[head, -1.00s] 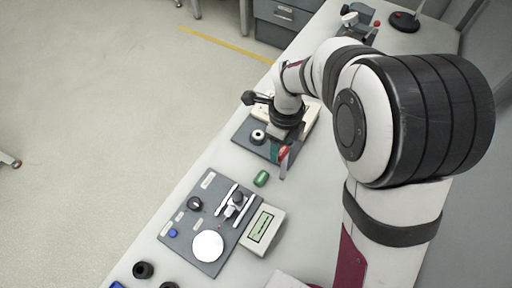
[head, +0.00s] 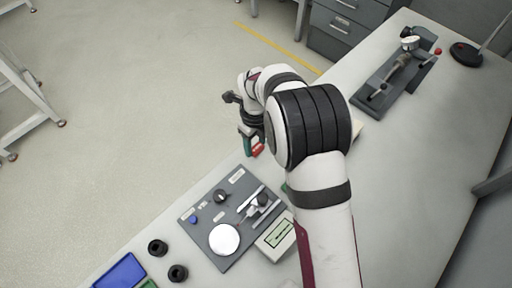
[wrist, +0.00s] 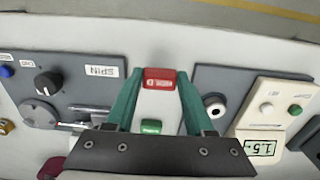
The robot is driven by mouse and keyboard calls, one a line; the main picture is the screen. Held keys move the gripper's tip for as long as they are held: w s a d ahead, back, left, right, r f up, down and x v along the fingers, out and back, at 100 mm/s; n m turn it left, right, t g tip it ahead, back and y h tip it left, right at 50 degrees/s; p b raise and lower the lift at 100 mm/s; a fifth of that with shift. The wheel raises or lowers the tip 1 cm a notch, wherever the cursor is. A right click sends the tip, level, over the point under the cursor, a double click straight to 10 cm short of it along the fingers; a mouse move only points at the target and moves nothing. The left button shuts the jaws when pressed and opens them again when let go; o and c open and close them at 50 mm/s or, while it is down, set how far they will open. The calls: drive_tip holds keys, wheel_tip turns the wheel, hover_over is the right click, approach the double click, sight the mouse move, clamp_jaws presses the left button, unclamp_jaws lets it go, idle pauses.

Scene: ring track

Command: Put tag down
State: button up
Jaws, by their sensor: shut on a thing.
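A red tag (wrist: 160,78) with white lettering sits between the fingertips of my gripper (wrist: 160,84) in the wrist view. The teal fingers touch it on both sides, and my gripper is shut on it. In the head view my gripper (head: 250,139) is near the table's left edge, with the red tag (head: 257,150) at its tips. The tag appears to be above the pale table, but its exact height cannot be told. A green cylinder (wrist: 151,127) lies on the table below the fingers, between two panels.
A grey panel with a knob and a SPIN label (wrist: 100,72) is on the left in the wrist view; it also shows in the head view (head: 207,215).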

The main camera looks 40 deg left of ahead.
sight(256, 147)
drive_tip(key=shift+f, duration=1.45)
drive_tip(key=shift+f, duration=0.1)
drive_tip(key=o, duration=1.3)
